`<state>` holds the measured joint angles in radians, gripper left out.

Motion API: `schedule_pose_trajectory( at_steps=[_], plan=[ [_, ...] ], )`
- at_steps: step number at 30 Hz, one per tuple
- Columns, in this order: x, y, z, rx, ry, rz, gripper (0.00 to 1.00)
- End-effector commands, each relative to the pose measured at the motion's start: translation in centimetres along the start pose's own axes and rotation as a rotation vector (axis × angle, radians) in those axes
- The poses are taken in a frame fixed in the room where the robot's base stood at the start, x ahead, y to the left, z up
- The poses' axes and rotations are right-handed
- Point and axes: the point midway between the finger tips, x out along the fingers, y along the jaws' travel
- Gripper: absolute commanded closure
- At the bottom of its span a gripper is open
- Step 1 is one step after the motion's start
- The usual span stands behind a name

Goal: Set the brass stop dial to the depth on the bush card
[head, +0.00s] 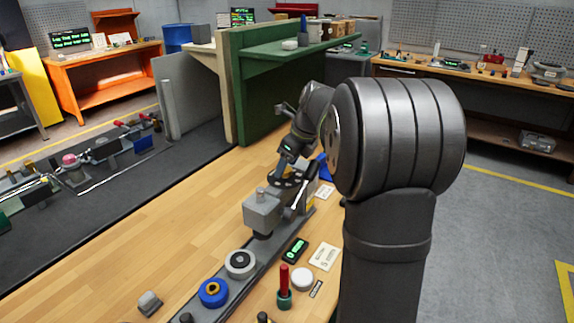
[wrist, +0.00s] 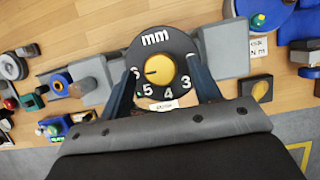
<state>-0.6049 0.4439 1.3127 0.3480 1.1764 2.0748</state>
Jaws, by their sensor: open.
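In the wrist view the stop dial (wrist: 158,45) is a dark round plate marked "mm", with 6, 5, 4 and 3 readable along its lower rim. A brass knob (wrist: 162,72) sits at its centre, with a dark pointer line toward the left, near the 6. My gripper (wrist: 162,80) is open, with one finger on each side of the knob; I cannot tell whether they touch it. In the head view my gripper (head: 290,172) is over the far end of the grey rail and largely hides the dial. Pale cards lie by the rail (head: 325,256); their print is unreadable, so I cannot tell which is the bush card.
A grey block with a knob (head: 263,210) stands on the rail. Nearer are a grey ring (head: 240,263), a blue ring (head: 213,292), a green-lit display (head: 294,250) and a red-handled tool (head: 284,285). The wooden bench left of the rail is mostly clear.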

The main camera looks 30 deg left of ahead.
Motion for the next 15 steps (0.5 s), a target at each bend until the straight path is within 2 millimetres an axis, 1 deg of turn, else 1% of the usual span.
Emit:
schedule_pose_trajectory(
  at_steps=[3, 11, 12, 14, 15],
  plan=[
    [0.64, 0.01, 0.03, -0.001, -0.001, -0.001, 0.43],
    [0.79, -0.01, 0.02, 0.000, -0.001, -0.001, 0.43],
    [0.78, -0.01, 0.02, 0.000, -0.001, -0.001, 0.45],
    [0.78, -0.01, 0.02, 0.000, -0.001, -0.001, 0.56],
    [0.77, -0.01, 0.02, 0.000, -0.001, -0.001, 0.64]
  ],
)
